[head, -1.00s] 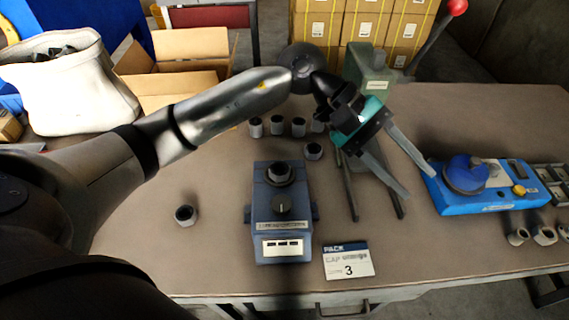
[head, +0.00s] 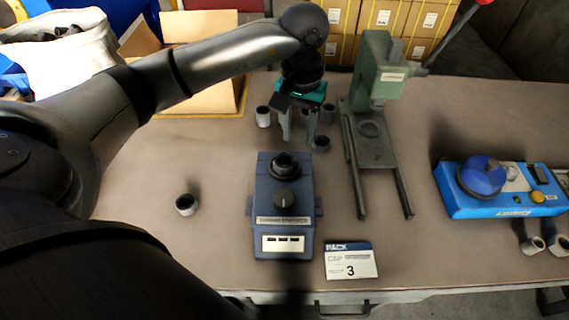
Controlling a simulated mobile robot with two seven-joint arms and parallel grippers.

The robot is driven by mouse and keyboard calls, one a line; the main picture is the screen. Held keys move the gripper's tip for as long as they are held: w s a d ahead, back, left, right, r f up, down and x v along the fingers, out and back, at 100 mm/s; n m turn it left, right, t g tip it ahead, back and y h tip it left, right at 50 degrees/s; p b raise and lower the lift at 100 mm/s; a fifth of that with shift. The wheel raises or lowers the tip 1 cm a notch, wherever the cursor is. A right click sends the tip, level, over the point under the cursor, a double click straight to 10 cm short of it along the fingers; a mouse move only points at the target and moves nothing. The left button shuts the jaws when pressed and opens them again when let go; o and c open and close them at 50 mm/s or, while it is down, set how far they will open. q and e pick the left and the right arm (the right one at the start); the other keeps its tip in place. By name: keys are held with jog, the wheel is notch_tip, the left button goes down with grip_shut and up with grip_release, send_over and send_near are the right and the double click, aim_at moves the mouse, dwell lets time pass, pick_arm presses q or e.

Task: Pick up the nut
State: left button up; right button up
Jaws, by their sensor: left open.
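My left gripper (head: 298,135) points down over the cluster of grey nuts behind the blue device, its fingers open and apart. One nut (head: 263,116) stands just left of the fingers. Another nut (head: 328,114) stands to their right, and one (head: 320,143) sits in front on the right. The fingers partly hide the nuts in the middle of the row; I cannot tell whether one is between them. A lone nut (head: 187,205) lies on the table at the left. My right gripper is not in view.
A blue device (head: 284,215) stands in front of the gripper, with a numbered card (head: 351,261) beside it. A green press (head: 375,75) with two rails stands close on the right. A blue unit (head: 500,187) and more nuts (head: 531,244) are at the right.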

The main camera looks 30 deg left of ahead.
aim_at(293, 162)
pick_arm(q)
notch_tip(293, 162, down, 3)
jog(key=shift+r, duration=0.2)
jog(key=shift+s+a+f+b, duration=0.1)
jog(key=shift+s+f+b, duration=0.05)
jog(key=shift+f, duration=0.7)
jog(key=shift+s+a+f+b, duration=0.1)
jog(key=shift+s+f, duration=0.1)
jog(key=shift+f, duration=0.65)
jog(key=shift+s+a+f+b, duration=0.1)
jog(key=shift+s+f+b, duration=0.05)
jog(key=shift+f, duration=0.7)
jog(key=shift+c, duration=0.2)
grip_shut()
